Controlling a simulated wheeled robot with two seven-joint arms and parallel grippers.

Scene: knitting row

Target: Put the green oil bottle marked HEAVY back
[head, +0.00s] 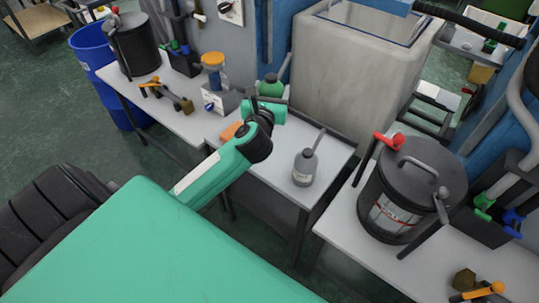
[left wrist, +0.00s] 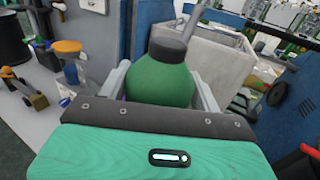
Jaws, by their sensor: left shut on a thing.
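The green oil bottle (head: 271,87), with a dark collar and grey spout, shows beyond my left gripper (head: 268,101) in the head view. In the left wrist view the bottle (left wrist: 160,82) fills the space between the grey fingers of my left gripper (left wrist: 162,90), which is shut on it. The bottle looks nearly upright, its spout leaning right. Its lower part is hidden by the gripper, and I cannot read a HEAVY mark. I cannot tell whether its base touches the table. My right gripper is not in view.
A grey oil bottle (head: 304,168) stands on the white table (head: 268,175). A large grey bin (head: 340,75) rises behind. A white box (head: 221,99) and an orange-lidded jar (head: 214,66) stand left of the green bottle. A black canister (head: 400,195) stands to the right.

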